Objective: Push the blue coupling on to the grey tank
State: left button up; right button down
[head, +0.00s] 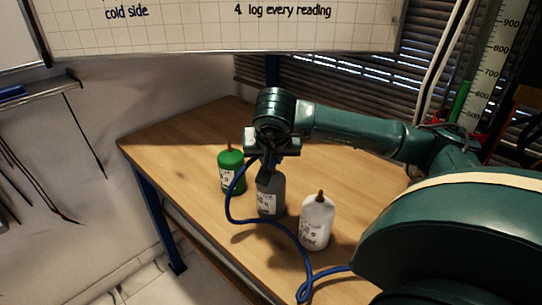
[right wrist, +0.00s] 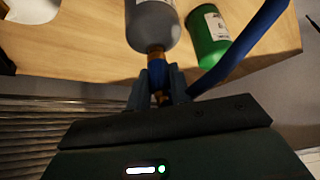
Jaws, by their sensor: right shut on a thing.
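The grey tank (head: 270,197) stands upright on the table between a green and a white tank. It also shows in the right wrist view (right wrist: 153,25), with its brass nozzle toward my fingers. My right gripper (head: 267,168) is directly above the grey tank, fingers pointing down, shut on the blue coupling (right wrist: 157,72). The coupling is mostly hidden between the fingers, in line with the nozzle and right at it; I cannot tell how far it is seated. A blue hose (head: 229,203) runs from the gripper. My left gripper is not in view.
The green tank (head: 231,172) stands close on the left, the white tank (head: 317,223) on the right, both with brass nozzles. The hose loops past the tanks' front along the wooden table (head: 165,148). A whiteboard (head: 200,30) and blinds are behind.

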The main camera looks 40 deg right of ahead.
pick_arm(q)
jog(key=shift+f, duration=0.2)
pick_arm(e)
jog(key=shift+f, duration=0.2)
jog(key=c, duration=0.9)
grip_release()
jog(key=shift+o, duration=0.2)
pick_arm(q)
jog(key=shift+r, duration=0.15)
pick_arm(e)
jog(key=shift+a+r, duration=0.15)
jog(key=shift+r, duration=0.1)
pick_arm(q)
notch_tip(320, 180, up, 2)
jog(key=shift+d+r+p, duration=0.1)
jog(key=shift+p, duration=0.9)
pick_arm(e)
jog(key=v, duration=1.2)
jog(key=shift+s+r, duration=0.2)
jog(key=shift+r, duration=0.1)
